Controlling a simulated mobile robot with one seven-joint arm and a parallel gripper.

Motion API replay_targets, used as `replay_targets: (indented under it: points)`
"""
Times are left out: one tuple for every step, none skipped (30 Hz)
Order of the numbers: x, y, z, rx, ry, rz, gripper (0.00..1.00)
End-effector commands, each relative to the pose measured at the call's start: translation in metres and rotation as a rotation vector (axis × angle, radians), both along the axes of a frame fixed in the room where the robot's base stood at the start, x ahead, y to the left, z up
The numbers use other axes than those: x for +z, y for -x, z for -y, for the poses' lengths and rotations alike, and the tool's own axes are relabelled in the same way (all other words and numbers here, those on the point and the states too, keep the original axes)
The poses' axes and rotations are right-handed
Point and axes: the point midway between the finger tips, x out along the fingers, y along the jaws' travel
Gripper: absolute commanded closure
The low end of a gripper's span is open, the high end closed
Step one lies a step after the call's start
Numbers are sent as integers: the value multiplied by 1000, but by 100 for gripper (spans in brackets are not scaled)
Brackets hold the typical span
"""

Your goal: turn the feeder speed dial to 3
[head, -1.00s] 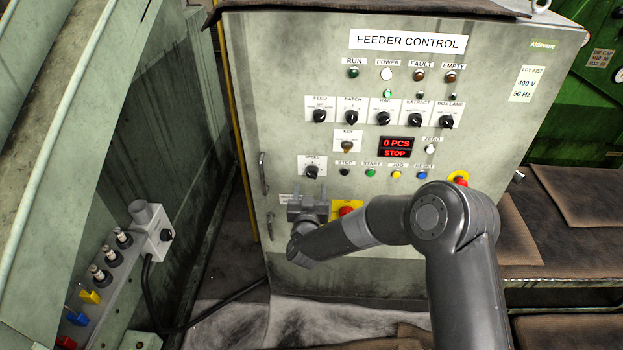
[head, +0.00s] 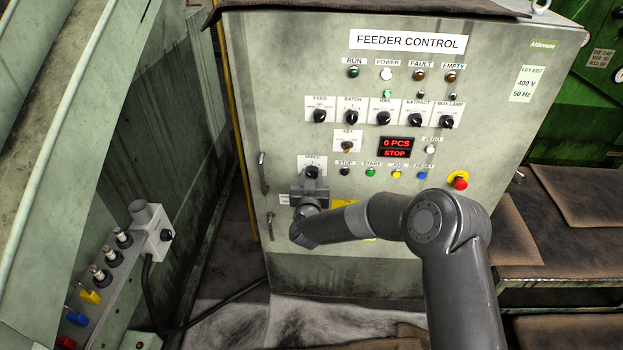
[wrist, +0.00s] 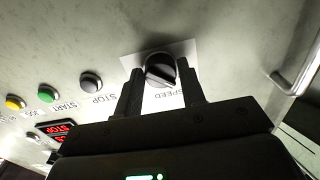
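The speed dial (head: 312,172) is a black knob on a white label plate, low on the left of the feeder control panel. It also shows in the wrist view (wrist: 160,70), upside down, with a light pointer line across its face; its scale numbers cannot be read. My gripper (head: 312,182) is in front of the panel at the dial. In the wrist view its two fingers (wrist: 160,75) are apart, one on each side of the dial. Gaps seem to show beside the knob, and I cannot tell whether either finger touches it.
The stop button (head: 345,171) and start button (head: 370,172) are right of the dial. A red emergency button (head: 460,181) is further right. A door handle (head: 264,172) is to the left. The display (head: 397,147) reads 0 PCS, STOP.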

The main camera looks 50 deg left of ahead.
Motion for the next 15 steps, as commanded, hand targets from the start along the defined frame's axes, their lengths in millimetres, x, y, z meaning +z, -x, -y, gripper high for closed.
replay_targets:
  points:
    - [0,0,0,0,0,0,68]
    - [0,0,0,0,0,0,70]
    - [0,0,0,0,0,0,74]
    - [0,0,0,0,0,0,76]
    - [0,0,0,0,0,0,78]
    - [0,0,0,0,0,0,82]
    - [0,0,0,0,0,0,84]
    - [0,0,0,0,0,0,87]
    - [0,0,0,0,0,0,90]
    - [0,0,0,0,0,0,90]
    - [0,0,0,0,-1,-1,90]
    - [0,0,0,0,-1,-1,90]
    - [0,0,0,0,-3,-3,90]
    - [0,0,0,0,-5,-5,90]
    - [0,0,0,0,-9,-9,90]
